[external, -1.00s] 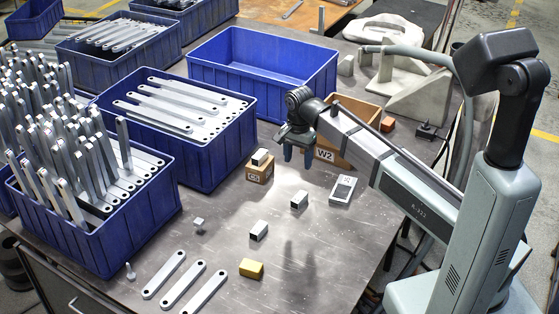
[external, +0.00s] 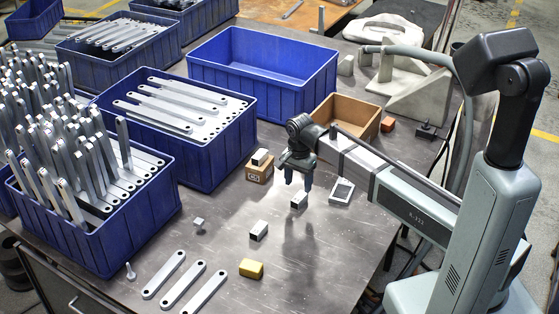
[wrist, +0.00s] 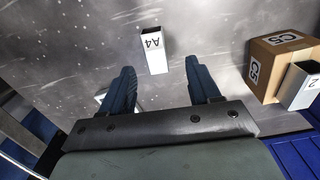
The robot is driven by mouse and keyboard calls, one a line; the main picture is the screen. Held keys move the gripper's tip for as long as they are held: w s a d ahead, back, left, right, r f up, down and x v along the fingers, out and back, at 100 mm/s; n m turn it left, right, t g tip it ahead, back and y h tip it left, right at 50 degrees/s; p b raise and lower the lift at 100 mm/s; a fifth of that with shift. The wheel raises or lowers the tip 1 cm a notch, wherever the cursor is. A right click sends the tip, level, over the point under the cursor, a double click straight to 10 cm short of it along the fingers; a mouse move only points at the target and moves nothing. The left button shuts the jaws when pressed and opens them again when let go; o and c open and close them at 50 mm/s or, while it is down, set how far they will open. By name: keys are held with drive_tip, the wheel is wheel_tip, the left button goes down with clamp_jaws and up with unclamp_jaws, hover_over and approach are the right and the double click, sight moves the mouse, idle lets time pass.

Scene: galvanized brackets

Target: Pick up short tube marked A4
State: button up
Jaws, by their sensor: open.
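The short tube marked A4 (wrist: 153,50) is a pale, square metal tube lying on the grey table, its label readable in the wrist view. My gripper (wrist: 162,88) is open and empty. In the wrist view A4 lies ahead of the fingertips, between their lines and apart from them. In the external view my gripper (external: 296,184) is above the table, back and right of that front tube.
Box C5 (wrist: 264,72) stands right in the wrist view, bearing another tube (wrist: 301,91). Blue crates of metal bars (external: 95,235) flank the left. A yellow block (external: 251,268), flat links (external: 182,289) and a wooden box (external: 367,131) stand around. The table's right front is clear.

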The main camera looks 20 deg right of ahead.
sight(299, 197)
drive_tip(key=shift+s+d+f, duration=0.1)
drive_tip(key=shift+s+f, duration=0.05)
drive_tip(key=shift+f, duration=1.15)
drive_tip(key=shift+s+d+f, duration=0.1)
drive_tip(key=shift+s+f, duration=0.05)
drive_tip(key=shift+f, duration=1.1)
clamp_jaws()
